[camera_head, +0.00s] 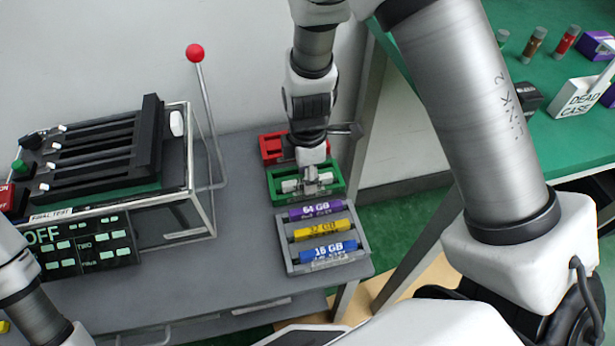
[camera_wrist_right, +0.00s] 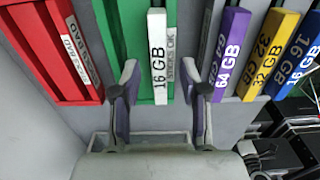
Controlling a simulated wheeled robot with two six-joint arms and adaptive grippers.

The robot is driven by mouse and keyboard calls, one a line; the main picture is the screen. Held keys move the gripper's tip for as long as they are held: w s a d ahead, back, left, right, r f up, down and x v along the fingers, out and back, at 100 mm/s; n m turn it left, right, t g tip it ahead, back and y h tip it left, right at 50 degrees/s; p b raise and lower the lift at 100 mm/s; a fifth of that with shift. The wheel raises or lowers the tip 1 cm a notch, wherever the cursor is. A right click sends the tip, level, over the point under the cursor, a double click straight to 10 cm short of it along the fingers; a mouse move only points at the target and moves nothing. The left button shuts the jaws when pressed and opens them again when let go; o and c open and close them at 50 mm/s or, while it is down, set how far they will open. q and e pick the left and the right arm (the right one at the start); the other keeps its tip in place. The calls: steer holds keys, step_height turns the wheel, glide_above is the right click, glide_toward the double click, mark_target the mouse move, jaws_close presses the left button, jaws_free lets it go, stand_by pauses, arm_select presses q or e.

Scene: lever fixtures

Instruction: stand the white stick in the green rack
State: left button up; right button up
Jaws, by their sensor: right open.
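The green rack (camera_head: 275,193) sits on the grey bench, between the red rack and the grey rack. My right gripper (camera_head: 312,178) is directly over the green rack. In the right wrist view its two open fingers (camera_wrist_right: 160,80) stand either side of the white stick, with gaps on both sides. In the head view the gripper partly hides stick and rack. My left gripper is out of view.
A red rack (camera_head: 269,148) lies behind the green one. A grey rack (camera_head: 366,262) in front holds purple, yellow and blue sticks. A lever with a red ball (camera_head: 195,53) rises beside the black test fixture (camera_head: 150,150). Open bench lies left of the racks.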

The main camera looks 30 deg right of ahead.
step_height(320, 180, up, 10)
steer(key=shift+r, duration=0.2)
stand_by(0.4)
